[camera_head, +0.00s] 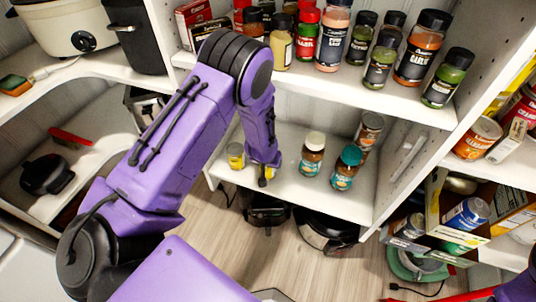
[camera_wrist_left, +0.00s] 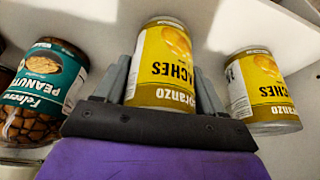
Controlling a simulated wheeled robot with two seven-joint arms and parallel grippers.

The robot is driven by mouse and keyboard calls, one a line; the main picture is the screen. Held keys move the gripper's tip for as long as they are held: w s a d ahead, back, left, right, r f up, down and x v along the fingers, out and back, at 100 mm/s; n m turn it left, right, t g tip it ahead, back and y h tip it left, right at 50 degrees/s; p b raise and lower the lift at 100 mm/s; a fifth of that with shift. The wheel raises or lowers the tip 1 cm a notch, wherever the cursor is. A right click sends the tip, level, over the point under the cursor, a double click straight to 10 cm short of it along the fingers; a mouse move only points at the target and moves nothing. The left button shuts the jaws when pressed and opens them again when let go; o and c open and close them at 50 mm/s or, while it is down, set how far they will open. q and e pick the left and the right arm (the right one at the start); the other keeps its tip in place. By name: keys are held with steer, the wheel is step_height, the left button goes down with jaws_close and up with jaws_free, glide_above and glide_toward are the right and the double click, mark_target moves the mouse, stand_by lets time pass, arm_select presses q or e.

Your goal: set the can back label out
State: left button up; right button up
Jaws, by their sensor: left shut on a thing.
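A yellow peaches can (camera_wrist_left: 165,65) stands between the two fingers of my left gripper (camera_wrist_left: 160,88) in the left wrist view, which is shut on it. Its printed front, with a peach picture and lettering, faces the wrist camera and reads upside down there. In the head view my left gripper (camera_head: 264,179) is over the lower shelf, and the arm and hand hide most of the held can. I cannot tell whether the can touches the shelf. A second, matching yellow can (camera_wrist_left: 262,90) stands beside it, also seen in the head view (camera_head: 236,156). My right gripper is not in view.
On the lower shelf (camera_head: 288,187), teal-labelled jars (camera_head: 312,156) stand right of my gripper; a peanut jar (camera_wrist_left: 45,90) is close in the wrist view. The upper shelf (camera_head: 320,82) holds many spice bottles. Dark appliances (camera_head: 328,232) sit on the floor below.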

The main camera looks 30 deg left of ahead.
arm_select(q)
steer(key=shift+f, duration=0.3)
steer(key=o, duration=1.5)
steer(key=p+v, duration=0.2)
steer(key=v, duration=0.8)
steer(key=shift+r, duration=0.25)
steer(key=shift+s, duration=0.1)
